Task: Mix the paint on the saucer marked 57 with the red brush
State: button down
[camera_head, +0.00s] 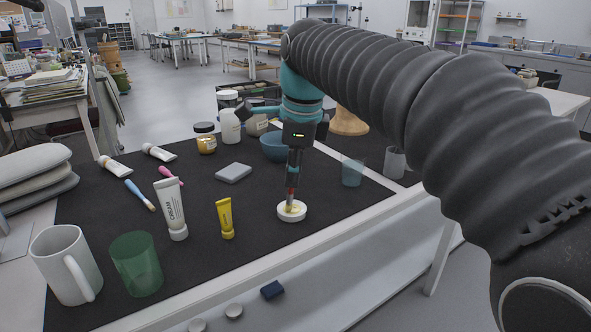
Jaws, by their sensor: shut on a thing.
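A small round white saucer (283,217) with yellowish paint on it sits near the front edge of the black mat. No number is readable on it. My gripper (294,170) points down directly above the saucer and is shut on an upright brush. A short red part of the brush (291,190) shows below the fingers. Its bristle end reaches down to the paint on the saucer, but I cannot tell how firmly it touches. The upper handle is hidden by the gripper.
A yellow tube (225,218) and a cream tube (171,210) stand left of the saucer. A blue bowl (273,147) is behind, a clear blue cup (352,173) to the right. A green cup (136,265) and white mug (62,262) stand front left. Blue (139,195) and pink (170,175) items lie left.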

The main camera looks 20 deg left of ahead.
jog(key=shift+w, duration=0.15)
jog(key=shift+a+f+p, duration=0.1)
jog(key=shift+a+p, duration=0.2)
jog(key=shift+p, duration=0.35)
dwell(0.5)
jog(key=shift+w, duration=0.1)
jog(key=shift+r, duration=2.55)
jog(key=d+r, duration=0.1)
jog(key=d, duration=0.5)
jog(key=shift+r, duration=0.4)
